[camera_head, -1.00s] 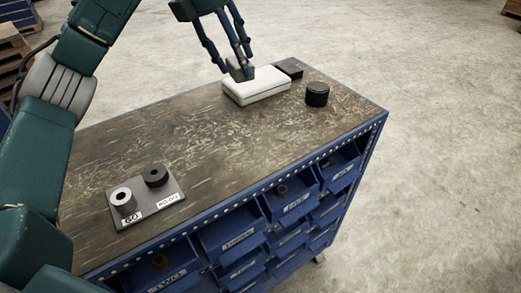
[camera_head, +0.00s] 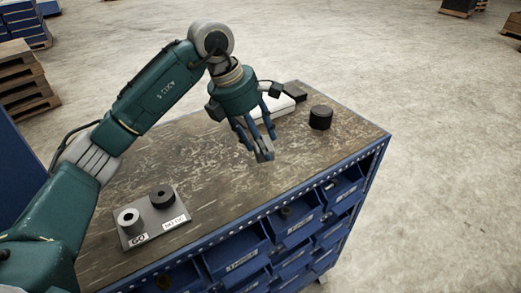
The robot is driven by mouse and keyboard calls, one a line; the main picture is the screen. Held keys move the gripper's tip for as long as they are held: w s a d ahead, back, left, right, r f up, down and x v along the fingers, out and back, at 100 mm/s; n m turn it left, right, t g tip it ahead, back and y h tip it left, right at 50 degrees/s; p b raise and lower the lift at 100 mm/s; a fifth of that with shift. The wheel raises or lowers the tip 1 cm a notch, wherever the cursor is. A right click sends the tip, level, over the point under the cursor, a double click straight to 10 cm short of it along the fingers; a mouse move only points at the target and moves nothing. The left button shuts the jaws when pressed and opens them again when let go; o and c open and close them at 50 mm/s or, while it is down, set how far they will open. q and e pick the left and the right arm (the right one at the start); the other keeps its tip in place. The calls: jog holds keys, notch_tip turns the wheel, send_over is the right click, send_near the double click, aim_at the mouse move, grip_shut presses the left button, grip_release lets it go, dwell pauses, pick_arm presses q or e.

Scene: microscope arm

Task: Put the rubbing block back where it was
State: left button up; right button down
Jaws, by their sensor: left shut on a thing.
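My left gripper (camera_head: 262,152) is above the middle of the worktop, its fingers pointing down. It is shut on a small grey block, which I take for the rubbing block (camera_head: 264,156). The fingers hide much of it, and its exact gap to the worktop is hard to judge. A white slab (camera_head: 285,107) lies at the back, partly hidden behind my left wrist. A black block (camera_head: 295,89) sits just behind the slab. My right gripper is not in view.
A black cylinder (camera_head: 320,117) stands at the back right of the worktop (camera_head: 225,180). A grey plate (camera_head: 153,236) at the front left bears a light ring (camera_head: 129,220) and a black ring (camera_head: 162,197). Blue bins (camera_head: 294,227) line the bench front. The middle is clear.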

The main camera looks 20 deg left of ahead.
aim_at(261, 155)
pick_arm(q)
notch_tip(261, 155, down, 3)
jog(key=shift+p, duration=0.45)
jog(key=shift+f, duration=0.6)
jog(key=o, duration=1)
jog(key=shift+f, duration=0.1)
